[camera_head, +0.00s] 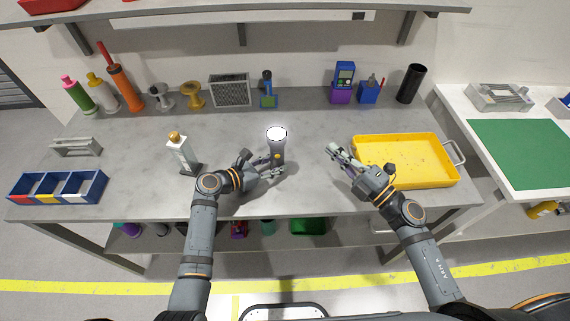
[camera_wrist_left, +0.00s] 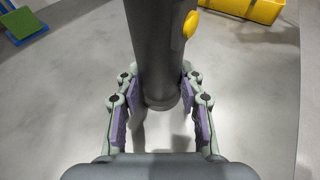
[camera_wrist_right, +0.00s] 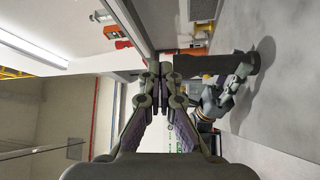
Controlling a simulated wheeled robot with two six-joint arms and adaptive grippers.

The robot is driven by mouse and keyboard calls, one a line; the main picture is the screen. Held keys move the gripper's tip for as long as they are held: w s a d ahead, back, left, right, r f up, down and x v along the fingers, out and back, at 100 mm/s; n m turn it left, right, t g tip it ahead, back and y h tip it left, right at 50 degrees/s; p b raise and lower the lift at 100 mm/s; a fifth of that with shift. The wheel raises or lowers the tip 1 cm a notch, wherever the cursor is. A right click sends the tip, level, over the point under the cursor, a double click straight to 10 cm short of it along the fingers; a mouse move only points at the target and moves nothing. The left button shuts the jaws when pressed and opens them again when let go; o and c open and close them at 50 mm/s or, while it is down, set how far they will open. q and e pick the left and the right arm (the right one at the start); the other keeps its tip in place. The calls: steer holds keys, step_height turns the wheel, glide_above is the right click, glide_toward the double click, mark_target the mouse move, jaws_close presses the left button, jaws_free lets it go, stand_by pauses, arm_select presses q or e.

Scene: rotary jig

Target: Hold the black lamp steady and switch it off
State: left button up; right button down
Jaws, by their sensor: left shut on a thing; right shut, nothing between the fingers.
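The black lamp (camera_head: 277,146), a dark cylinder, stands upright on the grey table with its top glowing white. A yellow button (camera_head: 277,156) is on its side; the button also shows in the left wrist view (camera_wrist_left: 190,23). My left gripper (camera_head: 276,171) is shut on the lamp's lower body, with its pads on both sides of it in the left wrist view (camera_wrist_left: 158,90). My right gripper (camera_head: 335,151) is shut and empty, to the right of the lamp and apart from it. In the right wrist view, the lamp lies beyond its closed fingertips (camera_wrist_right: 165,68).
A yellow tray (camera_head: 407,183) lies right of my right gripper. A blue divided bin (camera_head: 58,199) is at the left edge. Several tools and bottles line the back; the table around the lamp is clear.

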mark_target(278, 156)
steer(key=s+a+f+n+g, duration=0.3)
steer(key=s+a+f, duration=0.2)
steer(key=s+f, duration=0.2)
steer(key=shift+s+a+y, duration=0.2)
steer(key=shift+s+y, duration=0.2)
steer(key=shift+s, duration=0.65)
steer(key=shift+w+a, duration=0.2)
steer(key=shift+w, duration=0.05)
steer(key=x, duration=1)
steer(key=shift+w+d, duration=0.1)
steer(key=shift+w, duration=1.15)
steer(key=shift+w+d, duration=0.15)
steer(key=shift+w, duration=0.4)
